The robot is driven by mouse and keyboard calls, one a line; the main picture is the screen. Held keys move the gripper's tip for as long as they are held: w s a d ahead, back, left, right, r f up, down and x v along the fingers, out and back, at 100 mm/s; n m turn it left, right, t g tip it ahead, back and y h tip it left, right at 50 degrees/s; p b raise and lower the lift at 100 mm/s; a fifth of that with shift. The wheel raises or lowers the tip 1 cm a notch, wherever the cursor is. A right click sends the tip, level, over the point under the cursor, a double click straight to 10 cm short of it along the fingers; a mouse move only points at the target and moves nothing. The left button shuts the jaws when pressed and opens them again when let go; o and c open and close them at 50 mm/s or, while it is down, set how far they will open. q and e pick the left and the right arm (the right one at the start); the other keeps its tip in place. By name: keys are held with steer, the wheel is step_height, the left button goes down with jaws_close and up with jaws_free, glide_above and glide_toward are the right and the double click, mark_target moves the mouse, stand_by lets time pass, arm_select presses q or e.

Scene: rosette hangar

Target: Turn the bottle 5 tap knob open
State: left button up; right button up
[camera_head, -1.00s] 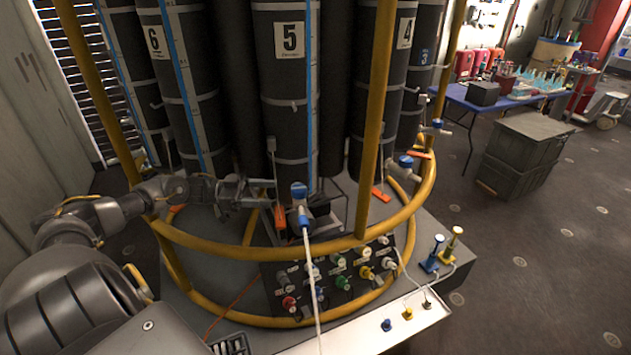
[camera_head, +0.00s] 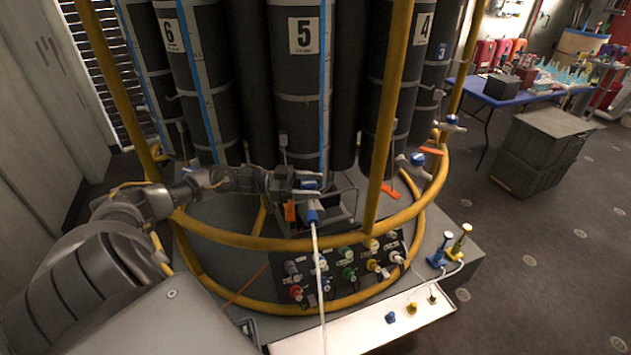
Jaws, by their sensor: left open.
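Bottle 5 (camera_head: 301,105), a tall dark cylinder with a white "5" label and a blue stripe, stands at the centre. Low in front of it is its tap, with a blue knob (camera_head: 309,184) mostly hidden by my gripper. Below the knob, a blue connector (camera_head: 311,214) joins a white hose running down toward me. My left gripper (camera_head: 297,184) reaches in from the left and is open at the knob. Its fingers overlap the knob in the picture; I cannot tell whether they touch it. My right gripper is out of view.
A yellow tubular frame (camera_head: 250,242) rings the bottles, with an upright post (camera_head: 390,110) right of the tap. A panel of coloured connectors (camera_head: 345,268) sits below. Taps with blue knobs stand at the right. A blue table (camera_head: 470,91) is farther right.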

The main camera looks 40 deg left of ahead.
arm_select(q)
steer(key=shift+w+d, duration=0.4)
steer(key=shift+d, duration=0.1)
